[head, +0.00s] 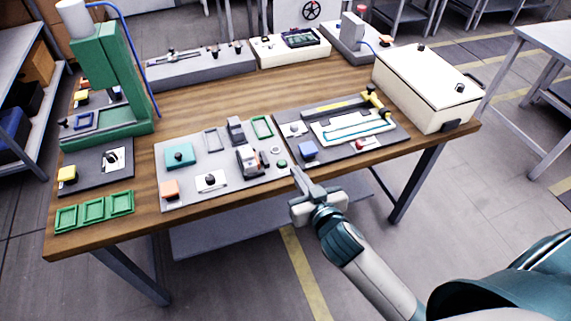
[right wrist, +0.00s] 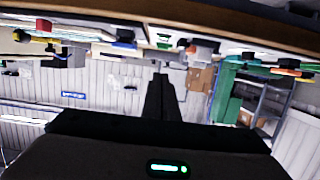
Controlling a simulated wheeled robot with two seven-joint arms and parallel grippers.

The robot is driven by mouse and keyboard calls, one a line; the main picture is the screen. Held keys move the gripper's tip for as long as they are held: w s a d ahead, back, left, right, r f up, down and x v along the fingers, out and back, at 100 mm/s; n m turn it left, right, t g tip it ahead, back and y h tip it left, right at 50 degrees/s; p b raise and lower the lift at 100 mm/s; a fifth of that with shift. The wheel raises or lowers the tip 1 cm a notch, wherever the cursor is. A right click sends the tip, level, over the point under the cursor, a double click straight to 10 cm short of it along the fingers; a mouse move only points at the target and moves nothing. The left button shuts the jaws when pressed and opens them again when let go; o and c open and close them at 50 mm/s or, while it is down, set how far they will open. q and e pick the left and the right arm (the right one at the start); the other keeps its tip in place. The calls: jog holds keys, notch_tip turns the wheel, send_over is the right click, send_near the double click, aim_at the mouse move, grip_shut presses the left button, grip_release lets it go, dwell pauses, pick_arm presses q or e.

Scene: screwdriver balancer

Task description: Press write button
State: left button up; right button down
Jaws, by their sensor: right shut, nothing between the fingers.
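My right gripper (head: 296,174) is shut and empty at the front edge of the table, its fingers pointing up and left toward the light grey panel (head: 222,199). In the right wrist view the shut dark fingers (right wrist: 160,82) reach toward the table edge, with the scene upside down. A small round green button (head: 282,163) sits at the panel's right front corner, just beyond the fingertips. A red button (head: 360,143) sits on the dark board to the right. No label reading "write" is legible. Contact with a button cannot be made out. My left gripper is out of view.
The light grey panel carries a teal block (head: 180,156), an orange block (head: 170,190) and a grey device (head: 249,160). A dark board (head: 285,120) lies right of it, then a cream box (head: 424,88). A green press (head: 104,80) stands at the left.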

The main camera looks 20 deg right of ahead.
jog(key=p, duration=0.3)
send_over(285, 172)
notch_tip(285, 172, down, 2)
jog(key=shift+w+d+f, duration=0.1)
jog(key=shift+w, duration=0.05)
notch_tip(285, 172, down, 3)
jog(key=shift+r, duration=0.2)
jog(key=shift+f, duration=0.85)
